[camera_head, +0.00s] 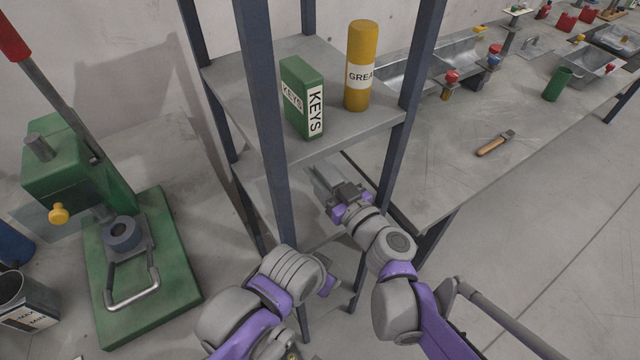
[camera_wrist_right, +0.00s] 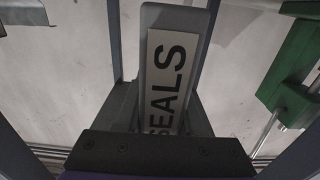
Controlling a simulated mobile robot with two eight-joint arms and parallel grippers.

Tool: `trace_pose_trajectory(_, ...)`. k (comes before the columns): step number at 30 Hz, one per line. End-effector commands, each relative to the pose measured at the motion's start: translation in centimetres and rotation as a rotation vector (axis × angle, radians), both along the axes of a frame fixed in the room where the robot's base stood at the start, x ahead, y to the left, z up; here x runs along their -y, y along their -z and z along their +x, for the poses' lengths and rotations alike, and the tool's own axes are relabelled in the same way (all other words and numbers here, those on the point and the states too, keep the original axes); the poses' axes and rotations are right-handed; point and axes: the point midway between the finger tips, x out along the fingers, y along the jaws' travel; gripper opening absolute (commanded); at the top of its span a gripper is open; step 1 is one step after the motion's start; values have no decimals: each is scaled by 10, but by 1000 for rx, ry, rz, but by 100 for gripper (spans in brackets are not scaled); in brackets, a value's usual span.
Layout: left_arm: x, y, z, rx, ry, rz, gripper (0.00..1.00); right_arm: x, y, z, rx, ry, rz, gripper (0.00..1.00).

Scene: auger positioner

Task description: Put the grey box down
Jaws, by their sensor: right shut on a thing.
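The grey box (camera_wrist_right: 177,17) with a white SEALS label fills the middle of the right wrist view. My right gripper (camera_wrist_right: 165,112) is shut on its near end, with dark fingers along its sides. In the head view my right gripper (camera_head: 328,184) reaches into the shelf rack below the upper shelf (camera_head: 365,128), above a lower shelf board (camera_head: 262,190). The box is hard to make out there, and I cannot tell whether it touches the lower board. My left arm is bent in front of the rack; its gripper does not show clearly.
A green KEYS box (camera_head: 297,97) and a yellow grease tube (camera_head: 361,65) stand on the upper shelf. Dark rack posts stand close around my right gripper. A green press (camera_head: 110,230) is at left. A workbench (camera_head: 450,150) with a wooden-handled tool (camera_head: 494,144) is at right.

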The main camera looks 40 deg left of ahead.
Motion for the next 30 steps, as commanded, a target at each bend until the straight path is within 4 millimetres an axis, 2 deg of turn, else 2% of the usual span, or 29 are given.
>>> trace_pose_trajectory(6, 0, 6, -1, -2, 0, 0, 50, 0, 29, 0, 0, 0, 0, 0)
trace_pose_trajectory(9, 0, 7, -1, -2, 0, 0, 50, 0, 38, 0, 0, 0, 0, 0)
trace_pose_trajectory(20, 0, 9, -1, -3, 0, 0, 50, 0, 41, 0, 0, -1, 0, 0)
trace_pose_trajectory(21, 0, 10, -1, -3, 0, 0, 50, 0, 42, 0, 0, 0, 0, 39)
trace_pose_trajectory(26, 0, 9, -1, -3, 0, 0, 50, 0, 41, 0, 0, 0, 0, 67)
trace_pose_trajectory(30, 0, 9, -1, -3, 0, 0, 50, 0, 41, 0, 0, 0, 0, 67)
